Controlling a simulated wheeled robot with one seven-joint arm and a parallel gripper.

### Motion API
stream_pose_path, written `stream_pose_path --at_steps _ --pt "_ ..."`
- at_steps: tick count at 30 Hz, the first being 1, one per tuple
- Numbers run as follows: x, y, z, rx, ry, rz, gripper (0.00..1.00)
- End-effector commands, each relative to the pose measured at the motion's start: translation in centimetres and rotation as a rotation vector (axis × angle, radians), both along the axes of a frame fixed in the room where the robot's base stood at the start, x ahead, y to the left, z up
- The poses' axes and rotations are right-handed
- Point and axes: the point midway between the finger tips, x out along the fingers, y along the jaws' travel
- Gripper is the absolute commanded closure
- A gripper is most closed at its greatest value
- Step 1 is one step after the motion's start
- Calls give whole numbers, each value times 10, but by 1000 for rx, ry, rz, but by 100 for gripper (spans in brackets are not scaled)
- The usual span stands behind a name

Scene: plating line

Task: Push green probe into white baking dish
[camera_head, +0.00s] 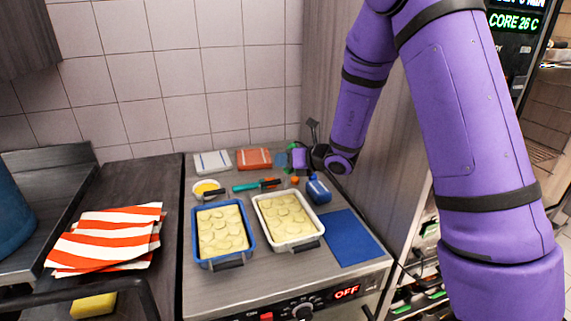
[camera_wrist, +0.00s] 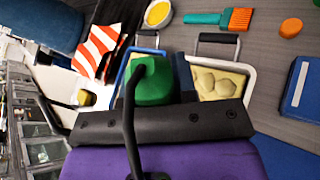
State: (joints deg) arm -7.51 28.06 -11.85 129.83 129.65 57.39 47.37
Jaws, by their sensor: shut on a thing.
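The green probe (camera_wrist: 153,86) is held in my gripper (camera_wrist: 168,88) in the wrist view, with a black cable running from it. My gripper (camera_head: 299,158) appears beyond the dishes in the head view, near the wall, where the probe is hard to make out. The white baking dish (camera_head: 319,238) stands on the counter, filled with a pale, sliced-topped food. It shows partly behind the gripper in the wrist view (camera_wrist: 250,83). The probe's tip is hidden, and it cannot be seen touching the food.
A blue baking dish (camera_head: 194,240) stands left of the white one. Striped towels (camera_head: 108,238) lie left.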

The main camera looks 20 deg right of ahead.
Motion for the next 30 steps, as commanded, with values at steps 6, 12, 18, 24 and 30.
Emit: stream_pose_path --at_steps 6,12,18,24,30 --pt "0 0 8 1 -2 0 100" --pt "0 0 15 1 -2 -1 100" --pt "0 0 21 0 -1 0 100" --pt "0 0 29 1 -2 0 100" --pt "0 0 35 0 -1 0 100"
